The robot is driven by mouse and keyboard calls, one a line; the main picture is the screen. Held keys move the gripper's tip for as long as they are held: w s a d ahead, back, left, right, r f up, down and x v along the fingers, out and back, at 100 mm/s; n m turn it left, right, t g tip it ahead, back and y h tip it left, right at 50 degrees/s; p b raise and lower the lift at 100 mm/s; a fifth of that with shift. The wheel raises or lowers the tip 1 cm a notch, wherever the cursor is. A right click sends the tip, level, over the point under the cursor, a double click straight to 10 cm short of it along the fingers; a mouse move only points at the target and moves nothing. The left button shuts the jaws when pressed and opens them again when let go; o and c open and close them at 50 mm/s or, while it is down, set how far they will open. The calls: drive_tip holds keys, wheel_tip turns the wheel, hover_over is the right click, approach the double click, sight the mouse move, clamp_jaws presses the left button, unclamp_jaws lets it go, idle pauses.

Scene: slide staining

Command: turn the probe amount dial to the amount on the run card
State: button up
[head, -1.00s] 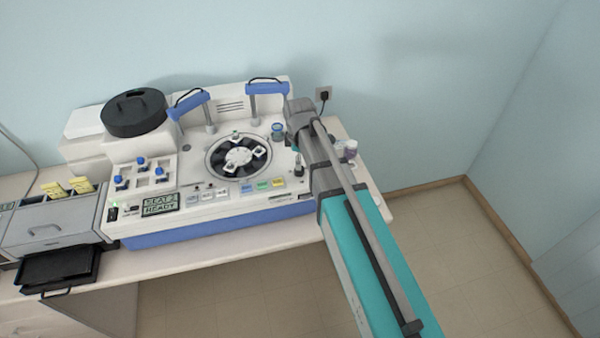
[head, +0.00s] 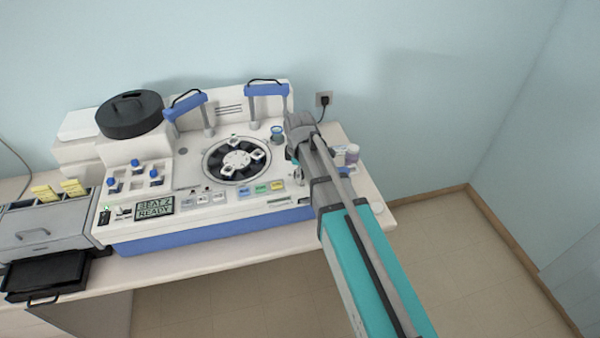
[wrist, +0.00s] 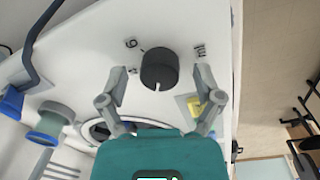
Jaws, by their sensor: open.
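The probe amount dial (wrist: 159,68) is a black round knob on the white panel in the wrist view. A white line shows on its lower edge. A printed "6" and "ml" stand near it, with another numeral partly visible at its left. My gripper (wrist: 160,76) is open, with one finger on each side of the dial and visible gaps between fingers and knob. In the head view my gripper is mostly hidden by my arm, over the right end of the white staining machine (head: 225,205). I cannot make out a run card in either view.
The machine's round carousel (head: 237,160) lies left of my arm. Small bottles (head: 350,155) stand right of my arm.

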drive_tip(key=c, duration=1.2)
drive_tip(key=shift+o, duration=0.2)
drive_tip(key=shift+m, duration=0.4)
drive_tip(key=m, duration=1)
drive_tip(key=shift+a+m+h, duration=0.1)
drive_tip(key=shift+m+h, duration=0.2)
drive_tip(key=shift+m, duration=0.1)
drive_tip(key=m, duration=0.6)
drive_tip(key=shift+g, duration=0.3)
drive_tip(key=m, duration=0.6)
drive_tip(key=shift+m, duration=0.3)
